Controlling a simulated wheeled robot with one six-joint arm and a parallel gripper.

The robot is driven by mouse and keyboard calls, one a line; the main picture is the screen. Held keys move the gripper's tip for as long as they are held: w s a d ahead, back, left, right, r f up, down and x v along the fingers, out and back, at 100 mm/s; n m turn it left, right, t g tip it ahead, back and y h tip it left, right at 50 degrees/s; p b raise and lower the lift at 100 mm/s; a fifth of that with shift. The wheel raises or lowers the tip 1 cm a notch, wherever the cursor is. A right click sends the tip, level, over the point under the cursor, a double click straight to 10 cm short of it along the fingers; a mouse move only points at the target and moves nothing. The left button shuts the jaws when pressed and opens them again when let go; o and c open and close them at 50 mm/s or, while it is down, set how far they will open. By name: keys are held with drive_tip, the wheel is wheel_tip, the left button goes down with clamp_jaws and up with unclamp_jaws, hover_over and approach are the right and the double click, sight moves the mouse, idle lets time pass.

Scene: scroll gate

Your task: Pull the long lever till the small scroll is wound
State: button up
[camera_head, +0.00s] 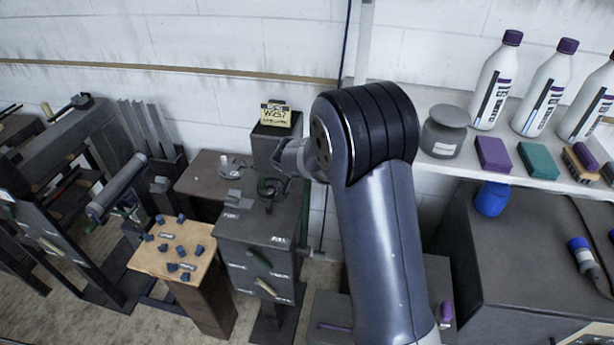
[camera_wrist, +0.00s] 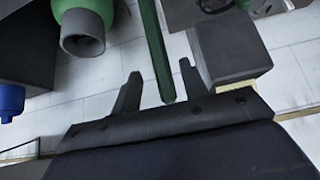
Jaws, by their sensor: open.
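My gripper (camera_wrist: 160,70) is open in the wrist view, its two dark fingers apart. A long green bar (camera_wrist: 154,45) runs down between the fingers, with no clear contact; I cannot tell whether it is the long lever. In the head view my arm hides the gripper's fingers. A dark cabinet (camera_head: 262,237) left of my arm has a green handle (camera_head: 258,258) and a cream handle (camera_head: 265,287) on its front. A grey roller (camera_head: 118,186) lies tilted in a dark frame at the left. I cannot tell which part is the small scroll.
A wooden-topped stand (camera_head: 168,262) with several dark pegs stands left of the cabinet. A yellow sign (camera_head: 276,114) sits on a dark box behind. A white shelf (camera_head: 440,100) at right holds bottles, a grey jar (camera_head: 445,135) and blocks. Bare floor shows at lower left.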

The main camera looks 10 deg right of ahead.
drive_tip(key=v, duration=0.3)
idle(0.4)
drive_tip(key=x, duration=1)
drive_tip(key=shift+w+f, duration=0.15)
drive_tip(key=shift+f, duration=0.2)
drive_tip(key=shift+r, duration=0.1)
